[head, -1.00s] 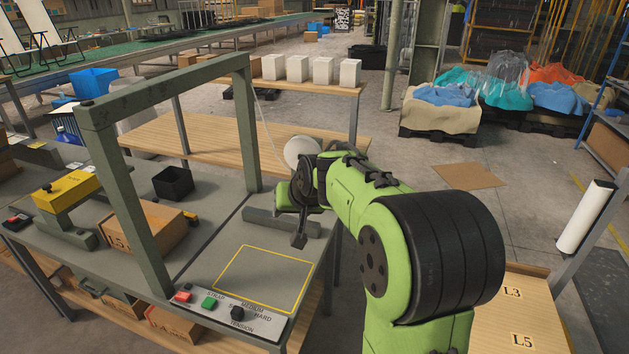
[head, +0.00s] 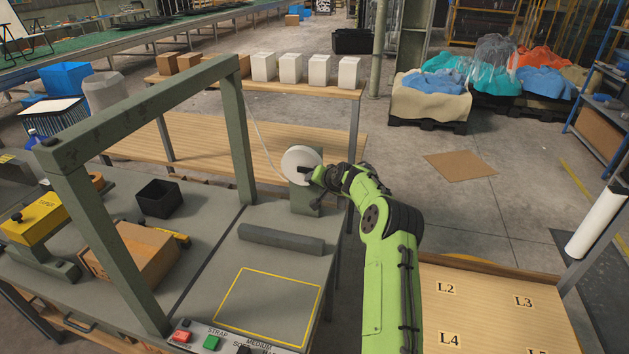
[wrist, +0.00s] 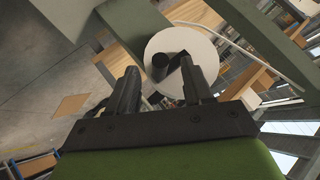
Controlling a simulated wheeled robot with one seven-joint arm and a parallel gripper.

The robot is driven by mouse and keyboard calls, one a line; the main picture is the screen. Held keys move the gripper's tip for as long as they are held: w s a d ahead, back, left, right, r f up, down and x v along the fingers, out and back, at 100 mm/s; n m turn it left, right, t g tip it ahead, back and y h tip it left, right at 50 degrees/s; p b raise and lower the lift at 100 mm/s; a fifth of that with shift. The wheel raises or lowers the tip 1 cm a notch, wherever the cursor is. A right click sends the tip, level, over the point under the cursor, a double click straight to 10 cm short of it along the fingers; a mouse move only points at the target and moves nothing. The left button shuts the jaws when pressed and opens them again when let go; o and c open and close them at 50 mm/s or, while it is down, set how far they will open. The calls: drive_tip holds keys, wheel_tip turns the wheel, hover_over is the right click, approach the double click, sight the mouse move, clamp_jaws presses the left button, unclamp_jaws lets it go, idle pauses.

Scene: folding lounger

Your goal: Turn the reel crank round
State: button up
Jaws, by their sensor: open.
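The reel is a white disc (head: 297,160) on a green-grey post (head: 304,199) at the far right corner of the grey strapping table (head: 215,232). In the wrist view the white disc (wrist: 203,51) fills the upper middle, with a short black crank handle (wrist: 159,66) standing out from its face. My gripper (head: 311,176) is at the disc's right side in the head view. In the wrist view its open fingers (wrist: 158,72) appear on either side of the handle. I cannot tell whether they touch it. The arm hides part of the reel in the head view.
A green-grey strapping arch (head: 150,105) stands over the table. A dark bar (head: 281,239) lies in front of the reel. A cardboard box (head: 137,252) and black bin (head: 159,198) are to the left.

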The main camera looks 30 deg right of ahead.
drive_tip(key=x, duration=0.2)
drive_tip(key=shift+w+f, duration=0.15)
drive_tip(key=shift+w, duration=0.05)
drive_tip(key=shift+c, duration=0.5)
clamp_jaws()
